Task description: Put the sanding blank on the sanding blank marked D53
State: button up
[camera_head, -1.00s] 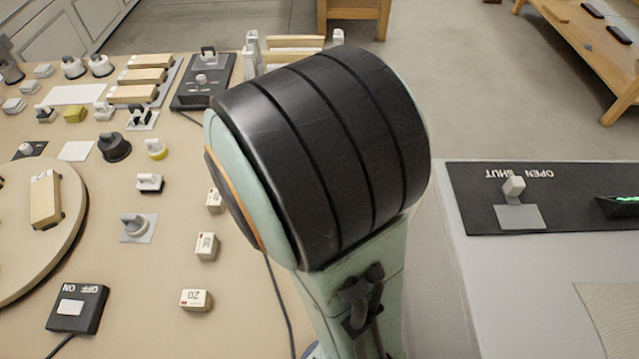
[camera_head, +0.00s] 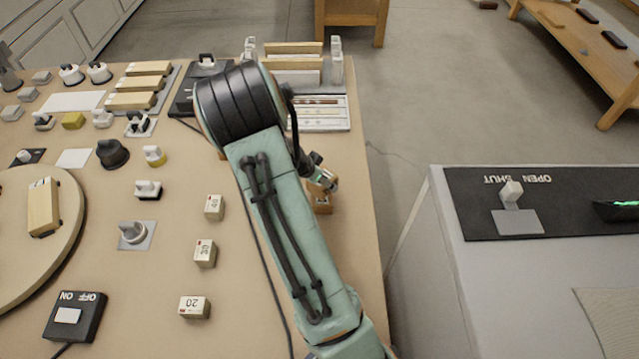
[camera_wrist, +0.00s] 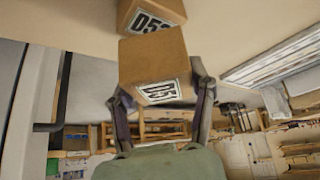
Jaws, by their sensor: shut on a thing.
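My gripper (camera_wrist: 161,92) is shut on a brown sanding blank (camera_wrist: 153,58), with one finger at each side. Its white label starts "D5"; the rest is unclear. Another brown sanding blank (camera_wrist: 150,10) shows past it at the top of the wrist view, its label seeming to read D53, partly covered. The held one overlaps it in the picture; I cannot tell whether they touch. In the head view my gripper (camera_head: 325,183) is partly hidden by my arm at the bench's right side. A brown block (camera_head: 322,204) shows just below it; I cannot tell which blank that is.
Several small labelled boxes, one of them marked 20 (camera_head: 194,307), stand left of my arm. A rack (camera_head: 318,113) with slots lies behind the gripper. A switch box (camera_head: 75,316) and a round board (camera_head: 15,270) are at left. The bench's right edge is close.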

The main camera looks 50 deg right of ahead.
aim_at(322, 189)
jog(key=shift+f, duration=1.45)
jog(key=shift+f, duration=0.15)
jog(key=o, duration=1.2)
jog(key=v, duration=1.2)
jog(key=s+a+r+n+y, duration=0.3)
jog(key=s+a+r+n, duration=0.15)
jog(key=a, duration=0.35)
jog(key=s+a+r+n+y, duration=0.2)
jog(key=s+a+r+n, duration=0.1)
jog(key=a+n, duration=0.3)
jog(key=s+a+n, duration=0.2)
jog(key=s, duration=0.1)
jog(key=s+a+r+n+y, duration=0.1)
jog(key=s+a+n, duration=0.2)
jog(key=s, duration=0.1)
jog(key=s+a+r+n, duration=0.1)
jog(key=s+a+n, duration=0.2)
jog(key=shift+s+a+r+y, duration=0.15)
jog(key=shift+s+y, duration=0.1)
jog(key=shift+y, duration=0.15)
